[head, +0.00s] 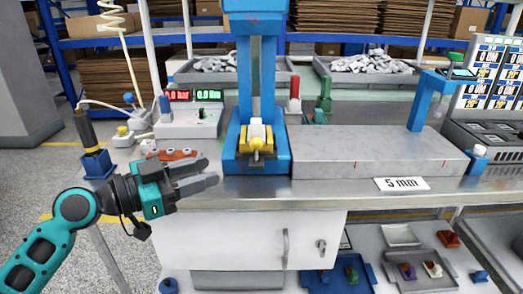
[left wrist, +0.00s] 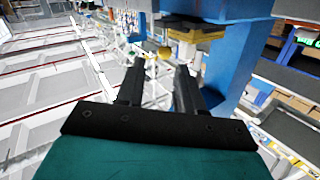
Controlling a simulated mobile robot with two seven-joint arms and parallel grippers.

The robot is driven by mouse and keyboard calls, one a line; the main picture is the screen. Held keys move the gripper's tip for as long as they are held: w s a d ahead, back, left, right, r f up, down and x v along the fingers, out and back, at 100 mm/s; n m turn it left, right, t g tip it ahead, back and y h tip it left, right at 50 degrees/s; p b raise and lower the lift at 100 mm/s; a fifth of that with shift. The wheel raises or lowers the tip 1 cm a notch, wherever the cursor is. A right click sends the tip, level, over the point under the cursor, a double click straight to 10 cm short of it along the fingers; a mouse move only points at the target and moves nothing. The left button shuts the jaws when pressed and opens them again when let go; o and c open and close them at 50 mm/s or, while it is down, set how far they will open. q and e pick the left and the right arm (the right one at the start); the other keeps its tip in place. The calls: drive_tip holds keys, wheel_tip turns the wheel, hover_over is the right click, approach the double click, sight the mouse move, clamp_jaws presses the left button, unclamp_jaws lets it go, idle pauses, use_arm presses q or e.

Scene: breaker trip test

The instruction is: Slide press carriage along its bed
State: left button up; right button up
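The blue press (head: 256,75) stands upright on the bench, left of a long grey block. A yellow and white carriage (head: 257,142) sits low at its front, on the blue bed (head: 232,158). My left gripper (head: 212,170) is in front of the bench edge, left of and a little below the carriage, apart from it. Its two fingers are spread, with nothing between them. In the left wrist view the open fingers (left wrist: 160,66) point towards the blue press (left wrist: 225,75) and a yellow part (left wrist: 165,52) beyond the tips. My right gripper is not in view.
A red-display meter box (head: 190,115) and an orange-red part (head: 172,154) are at the left. A white cabinet (head: 240,240) is below the bench top. Trays of metal pieces (head: 225,65) stand behind.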

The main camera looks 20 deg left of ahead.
sight(252, 140)
use_arm(q)
drive_tip(key=shift+t, duration=0.3)
drive_tip(key=p+x, duration=0.1)
drive_tip(key=x, duration=0.3)
drive_tip(key=r+p+x, duration=0.1)
drive_tip(key=x, duration=0.3)
drive_tip(key=r+x, duration=0.1)
drive_tip(key=x, duration=0.3)
drive_tip(key=shift+w+a+p, duration=0.2)
drive_tip(key=shift+a+p, duration=0.05)
drive_tip(key=shift+p, duration=0.15)
drive_tip(key=shift+w+d, duration=0.3)
drive_tip(key=c, duration=0.5)
drive_tip(key=shift+f, duration=0.1)
clamp_jaws()
